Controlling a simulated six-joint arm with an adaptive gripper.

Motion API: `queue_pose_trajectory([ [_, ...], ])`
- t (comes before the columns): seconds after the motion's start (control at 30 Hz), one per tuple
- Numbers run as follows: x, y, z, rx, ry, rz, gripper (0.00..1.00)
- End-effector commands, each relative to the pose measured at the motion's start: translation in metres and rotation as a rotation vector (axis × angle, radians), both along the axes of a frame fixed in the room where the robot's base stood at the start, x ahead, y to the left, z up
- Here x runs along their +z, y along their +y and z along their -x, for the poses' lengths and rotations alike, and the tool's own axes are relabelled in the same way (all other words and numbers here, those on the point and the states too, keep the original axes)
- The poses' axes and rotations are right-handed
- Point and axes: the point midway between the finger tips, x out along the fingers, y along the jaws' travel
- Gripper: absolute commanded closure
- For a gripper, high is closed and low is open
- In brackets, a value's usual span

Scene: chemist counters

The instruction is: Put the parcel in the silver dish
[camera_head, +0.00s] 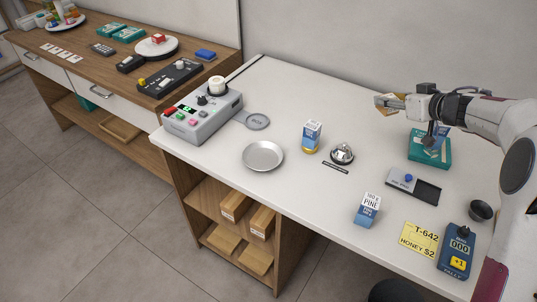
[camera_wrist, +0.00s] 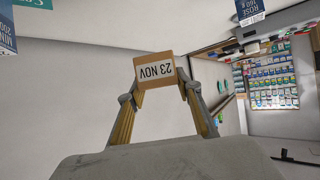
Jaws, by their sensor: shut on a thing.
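The silver dish (camera_head: 263,156) is a round, shallow, empty plate on the white counter, left of its middle. My gripper (camera_head: 388,102) is above the right back part of the counter, well to the right of the dish. It is shut on a small brown parcel (camera_head: 381,101). In the wrist view the parcel (camera_wrist: 158,71) sits between the two fingertips (camera_wrist: 160,90), with a white label reading "23 NOV" upside down. The parcel is held clear of the counter.
A teal box (camera_head: 429,149) lies below my arm. A "PINE" carton (camera_head: 367,210) stands near the front edge.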

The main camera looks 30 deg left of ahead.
Motion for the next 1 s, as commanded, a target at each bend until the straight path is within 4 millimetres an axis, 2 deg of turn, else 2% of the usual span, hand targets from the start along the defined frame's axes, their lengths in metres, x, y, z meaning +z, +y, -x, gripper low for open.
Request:
queue_pose_trajectory([
  [0.03, 0.000, 0.018, 0.008, 0.032, -0.001, 0.000, 0.89],
  [0.1, 0.000, 0.039, 0.020, 0.073, -0.001, 0.000, 0.89],
  [0.5, 0.001, 0.151, 0.097, 0.311, 0.001, -0.001, 0.89],
  [0.8, 0.001, 0.224, 0.167, 0.488, 0.002, -0.002, 0.89],
  [1.0, 0.001, 0.258, 0.208, 0.583, 0.004, -0.003, 0.89],
])
